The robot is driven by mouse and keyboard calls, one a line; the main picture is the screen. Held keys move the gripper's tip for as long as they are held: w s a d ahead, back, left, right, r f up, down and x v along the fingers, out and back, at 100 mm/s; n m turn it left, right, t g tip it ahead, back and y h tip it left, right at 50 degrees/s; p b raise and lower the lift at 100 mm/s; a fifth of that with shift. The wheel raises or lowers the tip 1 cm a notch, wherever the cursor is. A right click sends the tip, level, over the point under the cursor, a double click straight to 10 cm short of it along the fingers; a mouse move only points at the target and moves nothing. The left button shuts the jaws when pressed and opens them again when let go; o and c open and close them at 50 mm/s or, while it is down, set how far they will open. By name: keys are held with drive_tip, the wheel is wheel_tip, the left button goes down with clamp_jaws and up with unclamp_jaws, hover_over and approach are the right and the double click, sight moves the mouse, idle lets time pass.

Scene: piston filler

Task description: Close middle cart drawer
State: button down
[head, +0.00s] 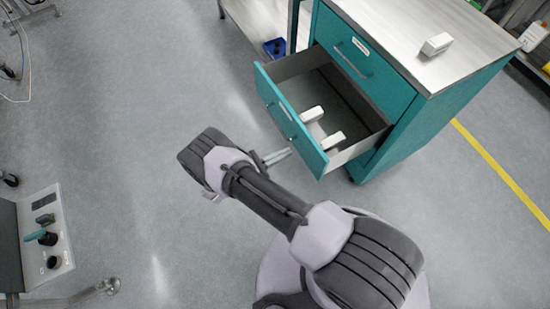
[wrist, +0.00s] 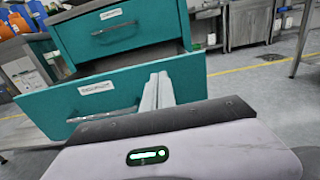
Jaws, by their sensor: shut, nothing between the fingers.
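The teal cart (head: 400,120) stands at the upper right in the head view. Its middle drawer (head: 288,126) is pulled out, with white boxes (head: 313,114) inside. The drawer above it (head: 355,58) is shut. In the wrist view the open drawer's teal front (wrist: 105,95) with its label and bar handle (wrist: 102,114) fills the centre left. My gripper (head: 282,155) is shut and empty, close to the lower part of the drawer front. In the wrist view its fingers (wrist: 158,90) lie over the drawer front's right part. I cannot tell whether they touch it.
A white box (head: 437,44) lies on the cart's metal top. A blue bin (head: 275,47) sits on a low shelf left of the cart. A control panel (head: 45,240) stands at the lower left. The grey floor left of the drawer is clear.

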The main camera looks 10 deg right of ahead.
sight(310, 142)
drive_tip(key=b+x, duration=0.1)
drive_tip(key=x, duration=0.6)
drive_tip(key=shift+d+f, duration=0.1)
drive_tip(key=shift+d, duration=0.15)
